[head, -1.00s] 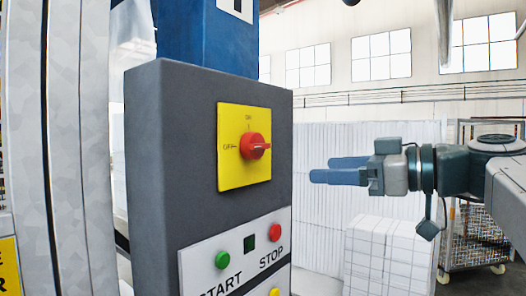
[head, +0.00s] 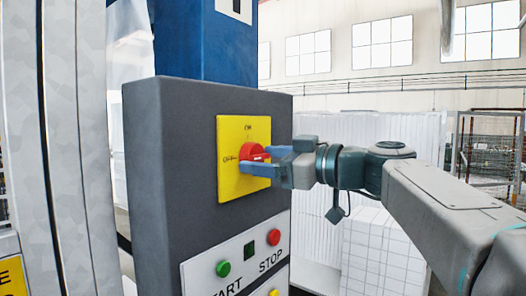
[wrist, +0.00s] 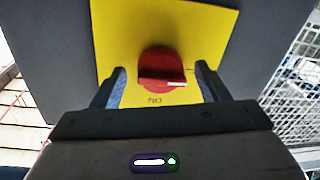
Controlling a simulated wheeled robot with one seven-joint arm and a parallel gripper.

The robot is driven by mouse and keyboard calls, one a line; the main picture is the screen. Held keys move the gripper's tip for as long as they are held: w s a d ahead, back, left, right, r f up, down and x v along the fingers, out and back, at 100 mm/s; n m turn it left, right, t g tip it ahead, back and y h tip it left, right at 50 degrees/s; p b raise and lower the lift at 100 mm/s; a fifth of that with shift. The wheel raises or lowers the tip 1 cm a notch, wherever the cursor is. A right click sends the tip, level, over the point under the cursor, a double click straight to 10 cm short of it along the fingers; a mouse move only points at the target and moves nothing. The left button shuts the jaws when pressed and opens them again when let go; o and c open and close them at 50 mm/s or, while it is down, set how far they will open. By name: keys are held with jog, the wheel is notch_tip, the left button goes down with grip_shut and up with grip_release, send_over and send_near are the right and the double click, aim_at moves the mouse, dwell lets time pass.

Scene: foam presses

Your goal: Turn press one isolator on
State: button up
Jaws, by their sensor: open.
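The isolator is a round red knob (head: 250,150) on a yellow plate (head: 230,184), fixed to the dark grey face of the press control box (head: 163,180). ON is marked at the plate's top and OFF at its left. In the wrist view, upside down, the knob's (wrist: 160,65) grip bar lies level, its white mark towards the OFF side. My gripper (head: 254,160) is at the plate, its blue fingers partly covering the knob in the head view. In the wrist view my gripper (wrist: 160,72) is open, with a finger on either side of the knob and gaps visible.
Below the isolator, a white panel carries a green START button (head: 223,268), a red STOP button (head: 273,237) and a partly visible yellow button (head: 273,292). A blue column (head: 205,45) rises behind the box. White stacked blocks (head: 370,255) stand at the right.

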jog(key=shift+w+a, duration=0.1)
jog(key=shift+a, duration=0.1)
jog(key=c, duration=0.9)
